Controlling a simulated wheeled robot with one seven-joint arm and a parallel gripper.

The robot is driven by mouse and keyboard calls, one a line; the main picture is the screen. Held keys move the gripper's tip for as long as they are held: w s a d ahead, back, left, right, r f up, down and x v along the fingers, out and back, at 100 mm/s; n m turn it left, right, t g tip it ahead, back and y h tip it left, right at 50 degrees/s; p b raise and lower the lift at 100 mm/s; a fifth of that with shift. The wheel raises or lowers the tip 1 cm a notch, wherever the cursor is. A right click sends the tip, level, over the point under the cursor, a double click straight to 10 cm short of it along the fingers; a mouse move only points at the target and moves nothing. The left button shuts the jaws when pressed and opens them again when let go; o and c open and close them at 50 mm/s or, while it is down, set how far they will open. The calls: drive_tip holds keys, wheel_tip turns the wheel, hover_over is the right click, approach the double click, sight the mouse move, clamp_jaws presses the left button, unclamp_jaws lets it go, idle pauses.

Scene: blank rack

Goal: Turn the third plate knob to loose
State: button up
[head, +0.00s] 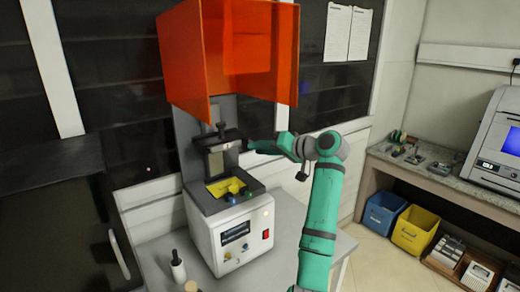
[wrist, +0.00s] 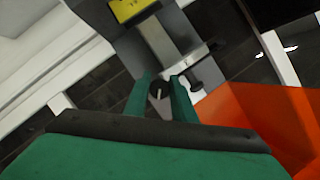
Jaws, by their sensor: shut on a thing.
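The printer-like machine (head: 228,235) stands on a table with its plate carriage (head: 222,158) on a grey column. My gripper (head: 250,145) reaches the right side of that carriage from the right. In the wrist view, my gripper (wrist: 160,100) has its two green fingers closed around a dark knob (wrist: 160,88) with a pale line on it. The fingers hide part of the knob. I cannot tell whether it is the third knob, nor whether it stands at loose. A black T-shaped handle (head: 220,129) tops the carriage.
The orange cover (head: 228,52) hangs raised above my gripper. A yellow tray (head: 227,188) lies below the carriage. A white bottle (head: 178,268) stands on the table's left. Blue (head: 383,212) and yellow (head: 414,230) bins sit on the floor at right.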

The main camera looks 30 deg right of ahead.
drive_tip(key=n+h, duration=0.2)
drive_tip(key=n, duration=0.2)
drive_tip(key=shift+h, duration=0.3)
drive_tip(key=shift+r, duration=0.1)
idle(0.4)
drive_tip(key=o, duration=1)
drive_tip(key=shift+d, duration=0.1)
drive_tip(key=v, duration=1)
drive_tip(key=shift+s+r, duration=0.25)
drive_tip(key=shift+s, duration=0.05)
